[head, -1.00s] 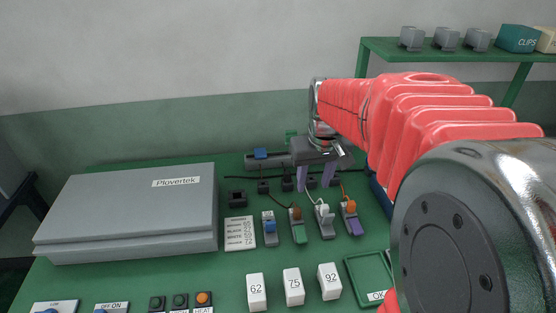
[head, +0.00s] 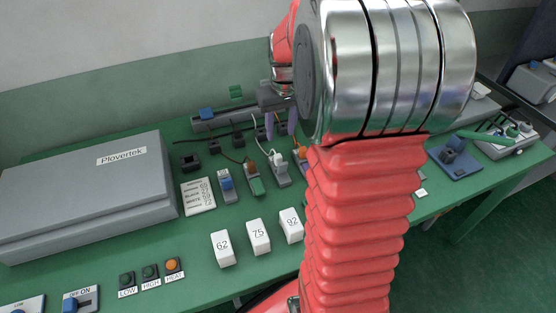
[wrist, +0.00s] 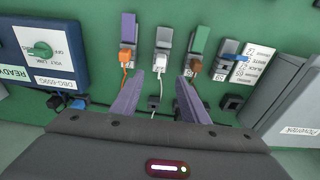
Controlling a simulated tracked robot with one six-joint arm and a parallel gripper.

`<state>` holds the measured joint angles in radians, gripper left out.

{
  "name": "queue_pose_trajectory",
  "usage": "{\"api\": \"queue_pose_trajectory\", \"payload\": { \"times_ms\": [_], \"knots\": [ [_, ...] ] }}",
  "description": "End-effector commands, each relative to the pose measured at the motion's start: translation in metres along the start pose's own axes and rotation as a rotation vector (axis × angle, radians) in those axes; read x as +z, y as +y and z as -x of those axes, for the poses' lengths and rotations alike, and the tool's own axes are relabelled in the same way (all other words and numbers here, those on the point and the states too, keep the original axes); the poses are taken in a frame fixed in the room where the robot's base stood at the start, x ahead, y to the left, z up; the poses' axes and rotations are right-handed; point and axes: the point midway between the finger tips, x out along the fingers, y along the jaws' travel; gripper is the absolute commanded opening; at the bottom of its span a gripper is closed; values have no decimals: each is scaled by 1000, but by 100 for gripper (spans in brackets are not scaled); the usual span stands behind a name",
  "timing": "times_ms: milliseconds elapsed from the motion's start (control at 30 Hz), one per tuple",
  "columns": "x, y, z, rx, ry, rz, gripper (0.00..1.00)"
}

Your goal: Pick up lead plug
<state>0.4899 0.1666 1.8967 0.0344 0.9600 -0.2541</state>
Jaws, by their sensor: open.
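My gripper (head: 280,136) is open and empty, its purple fingers pointing down above the row of black blocks on the green bench. In the wrist view the gripper (wrist: 160,80) has its fingers apart, with a black block (wrist: 154,103) and a white lead between them. The white plug (wrist: 162,57) sits in a grey holder just beyond the fingertips; it also shows in the head view (head: 275,160). An orange plug (wrist: 126,56) is to its left and a brown plug (wrist: 195,65) to its right. I cannot tell which plug is the lead plug.
A blue connector (head: 225,182) and a printed card (head: 198,196) stand beside the row. The grey Plovertek case (head: 80,190) fills the bench's left. White numbered blocks (head: 258,236) stand in front. A blue meter (wrist: 45,50) shows in the wrist view.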

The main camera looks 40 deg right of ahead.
Motion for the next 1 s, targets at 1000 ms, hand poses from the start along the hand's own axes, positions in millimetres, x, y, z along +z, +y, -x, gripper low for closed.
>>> {"api": "queue_pose_trajectory", "payload": {
  "times_ms": [1000],
  "knots": [
    [1,-1,-82,-1,-3,0,41]
  ]
}}
